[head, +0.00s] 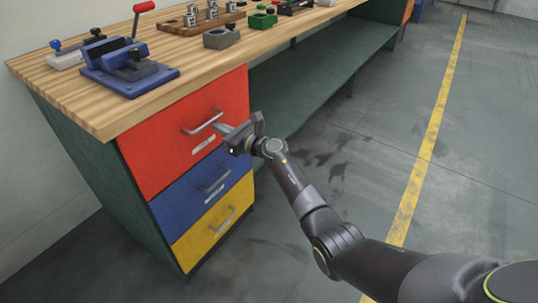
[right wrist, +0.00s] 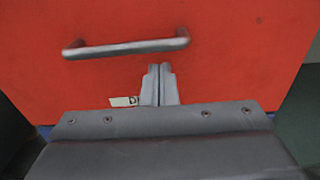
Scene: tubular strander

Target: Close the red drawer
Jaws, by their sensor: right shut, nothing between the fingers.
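The red drawer (head: 166,150) is the top one in the cabinet under the wooden bench. Its front looks about level with the blue and yellow drawers, though I cannot tell if it stands slightly proud. It fills most of the right wrist view (right wrist: 230,75), with its silver handle (right wrist: 125,47) above the fingertips. My right gripper (head: 221,131) is shut and empty, its fingers pointing at the red front just below the handle. In the right wrist view the shut fingers (right wrist: 158,80) overlap the front beside a small label (right wrist: 122,101); contact is unclear. My left gripper is not in view.
A blue drawer (head: 178,199) and a yellow drawer (head: 190,246) sit below. A blue vise (head: 125,68) with a red-knobbed lever stands on the bench top (head: 70,88), with several fixtures behind. A green shelf (head: 310,85) lies right of the drawers. The floor right is open.

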